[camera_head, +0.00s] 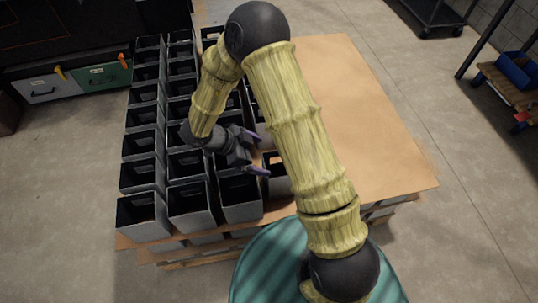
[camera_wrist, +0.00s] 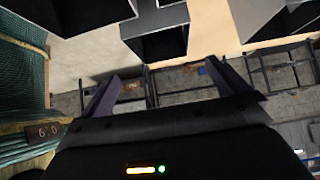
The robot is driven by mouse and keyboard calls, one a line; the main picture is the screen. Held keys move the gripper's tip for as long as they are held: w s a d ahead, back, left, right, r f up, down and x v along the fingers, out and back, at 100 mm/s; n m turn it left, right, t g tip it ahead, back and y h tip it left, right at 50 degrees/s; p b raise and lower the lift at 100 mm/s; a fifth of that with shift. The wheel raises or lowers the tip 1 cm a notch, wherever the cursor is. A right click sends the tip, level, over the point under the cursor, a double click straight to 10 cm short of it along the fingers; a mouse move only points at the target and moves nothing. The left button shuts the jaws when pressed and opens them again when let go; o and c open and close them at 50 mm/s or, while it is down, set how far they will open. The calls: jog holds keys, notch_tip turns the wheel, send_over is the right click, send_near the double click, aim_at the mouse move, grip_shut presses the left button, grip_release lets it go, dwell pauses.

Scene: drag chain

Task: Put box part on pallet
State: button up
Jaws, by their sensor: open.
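Several grey open-topped boxes stand in rows on the left part of the pallet's brown sheet (camera_head: 350,100). One front-row box (camera_head: 143,215) shows at the left corner. My gripper (camera_head: 262,153) is open above the right-hand side of the rows. A box (camera_head: 277,182) lies just below and right of its lower finger, partly hidden by my arm. In the wrist view my open gripper (camera_wrist: 167,85) shows nothing between its fingers. A dark box (camera_wrist: 158,38) stands beyond the fingertips there. I cannot tell whether a finger touches a box.
The right half of the brown sheet is bare. Drawers with grey and green fronts (camera_head: 105,75) stand at the back left. A dark cart (camera_head: 435,15) stands at the back right, and a low rack with a blue bin (camera_head: 518,70) at the right. Floor between is clear.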

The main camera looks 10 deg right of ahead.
jog(key=shift+a+r, duration=0.25)
dwell(0.4)
jog(key=w+r+n+t+y, duration=0.7)
jog(key=w+r+n+t, duration=0.15)
jog(key=w, duration=0.25)
jog(key=s+d+r+n+g, duration=0.1)
jog(key=s+d+n+g, duration=0.1)
jog(key=s, duration=0.4)
jog(key=s+d+r+n+g+y, duration=0.1)
jog(key=s+d+r+n+g, duration=0.1)
jog(key=s, duration=0.4)
jog(key=s+d+r+n+g+y, duration=0.1)
jog(key=s+d+r+n+g, duration=0.1)
jog(key=s+d+n, duration=0.2)
jog(key=s+n, duration=0.1)
jog(key=s, duration=0.2)
jog(key=shift+d, duration=0.35)
